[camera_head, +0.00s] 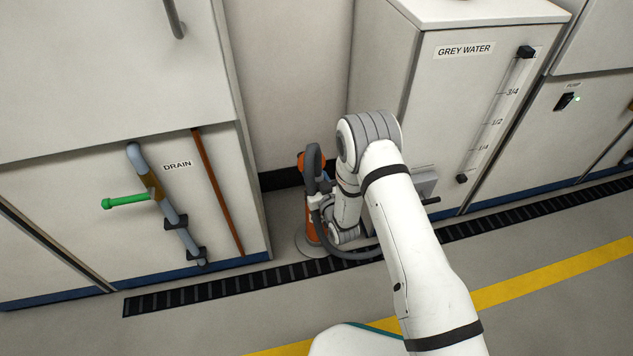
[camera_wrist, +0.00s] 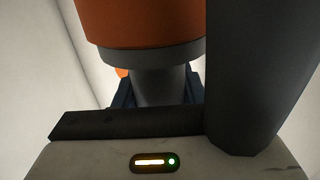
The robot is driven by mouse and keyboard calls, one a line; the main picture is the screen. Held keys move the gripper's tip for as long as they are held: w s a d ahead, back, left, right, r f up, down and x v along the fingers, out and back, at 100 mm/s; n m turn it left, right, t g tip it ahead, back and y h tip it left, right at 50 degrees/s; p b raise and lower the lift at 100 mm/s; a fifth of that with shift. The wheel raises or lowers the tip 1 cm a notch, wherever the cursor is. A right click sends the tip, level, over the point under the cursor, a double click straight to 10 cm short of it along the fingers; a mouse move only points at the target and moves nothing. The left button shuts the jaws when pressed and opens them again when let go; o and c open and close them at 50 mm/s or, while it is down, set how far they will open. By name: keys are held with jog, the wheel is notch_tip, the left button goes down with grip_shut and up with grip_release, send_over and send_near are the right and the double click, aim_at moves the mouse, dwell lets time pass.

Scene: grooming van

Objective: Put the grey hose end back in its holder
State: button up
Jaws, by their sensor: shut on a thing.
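My gripper (camera_wrist: 158,88) is shut on a grey cylindrical neck (camera_wrist: 158,80), which I take to be the grey hose end. In the wrist view a grey collar and an orange body (camera_wrist: 140,22) stand just beyond the neck. In the head view my gripper is low beside an orange post (camera_head: 312,222), partly hidden by my arm. The dark grey hose (camera_head: 313,158) arches up there and drops to the floor. The hose also runs close along the right in the wrist view (camera_wrist: 255,75). I cannot tell which part is the holder, or whether the end touches it.
The grey water tank cabinet (camera_head: 397,55) stands close behind and right of my arm. The drain panel, with its green-handled valve (camera_head: 126,201) and grey pipe, is at the left. A black floor grate (camera_head: 205,292) runs along the cabinets. The floor in front is open.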

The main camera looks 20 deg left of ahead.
notch_tip(320, 180, up, 14)
jog(key=p, duration=0.5)
dwell(0.3)
